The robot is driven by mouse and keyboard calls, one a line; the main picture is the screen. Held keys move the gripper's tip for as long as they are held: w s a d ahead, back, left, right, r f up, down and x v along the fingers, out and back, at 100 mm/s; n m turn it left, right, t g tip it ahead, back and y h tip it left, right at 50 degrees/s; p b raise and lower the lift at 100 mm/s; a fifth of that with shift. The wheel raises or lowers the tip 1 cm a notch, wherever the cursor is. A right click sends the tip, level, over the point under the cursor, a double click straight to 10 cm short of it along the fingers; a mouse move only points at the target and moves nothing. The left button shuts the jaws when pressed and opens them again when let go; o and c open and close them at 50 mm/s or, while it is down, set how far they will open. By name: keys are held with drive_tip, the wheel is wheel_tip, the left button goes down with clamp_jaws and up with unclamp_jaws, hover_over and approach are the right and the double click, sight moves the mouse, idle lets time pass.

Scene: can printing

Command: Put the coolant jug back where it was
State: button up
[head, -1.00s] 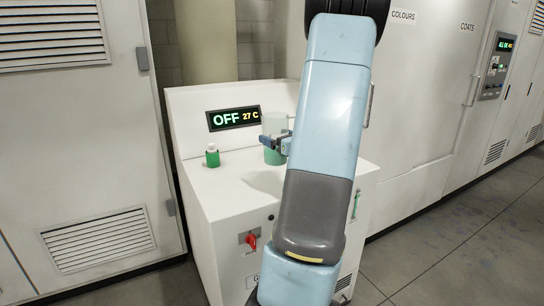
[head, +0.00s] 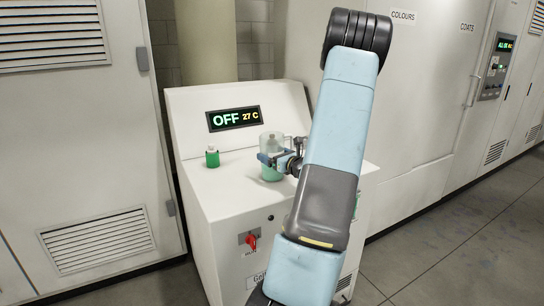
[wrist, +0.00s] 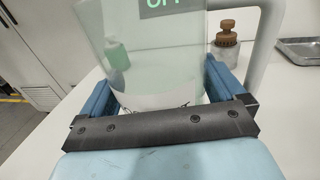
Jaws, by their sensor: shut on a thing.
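The coolant jug (head: 271,174) is a clear, pale green vessel with a handle, upright over the top of the white cabinet, in front of its display. My gripper (head: 277,160) is shut on the jug, with its blue fingers around the body. In the wrist view the jug (wrist: 150,45) fills the middle between the two fingers, its handle on the right. The jug looks very close to the cabinet top (head: 232,180); I cannot tell if it touches.
A small green bottle (head: 212,157) stands left of the jug. The wrist view shows a brown-capped bottle (wrist: 226,45) and a metal tray (wrist: 300,47) on the right. A red switch (head: 251,241) is on the cabinet front.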

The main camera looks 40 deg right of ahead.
drive_tip(key=o, duration=1.5)
drive_tip(key=shift+f, duration=0.1)
